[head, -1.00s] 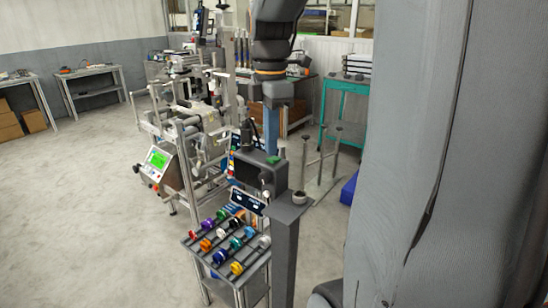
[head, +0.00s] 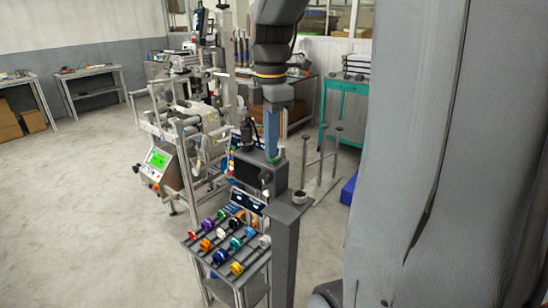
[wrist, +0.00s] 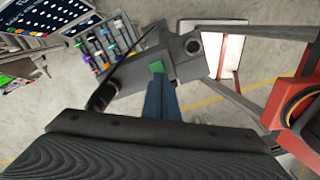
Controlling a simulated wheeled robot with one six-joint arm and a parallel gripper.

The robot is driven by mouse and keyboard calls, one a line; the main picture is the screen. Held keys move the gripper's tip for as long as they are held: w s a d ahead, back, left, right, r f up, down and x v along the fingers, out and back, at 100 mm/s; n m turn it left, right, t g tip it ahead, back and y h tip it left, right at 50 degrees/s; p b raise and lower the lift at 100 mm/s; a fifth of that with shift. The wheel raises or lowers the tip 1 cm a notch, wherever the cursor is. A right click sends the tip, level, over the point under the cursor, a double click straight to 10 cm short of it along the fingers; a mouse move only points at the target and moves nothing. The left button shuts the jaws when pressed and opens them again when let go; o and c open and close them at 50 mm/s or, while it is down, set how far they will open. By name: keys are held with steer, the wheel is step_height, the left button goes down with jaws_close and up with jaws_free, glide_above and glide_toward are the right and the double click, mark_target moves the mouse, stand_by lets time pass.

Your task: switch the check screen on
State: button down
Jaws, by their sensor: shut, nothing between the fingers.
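The check screen (head: 246,173) is a dark grey box on a stand, and its visible face is dark. A green button (wrist: 157,67) sits on its top and is partly hidden by my fingers in the head view. My gripper (head: 272,153) points straight down over the button with its blue fingers shut and empty. In the wrist view the shut blue fingers (wrist: 160,85) end right beside the green button. I cannot tell whether they touch it.
A machine with a lit green panel (head: 157,158) stands left. Open floor lies farther left.

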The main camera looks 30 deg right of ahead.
steer(key=shift+f, duration=0.4)
steer(key=shift+r, duration=0.15)
step_height(320, 180, up, 7)
steer(key=p, duration=0.7)
stand_by(0.7)
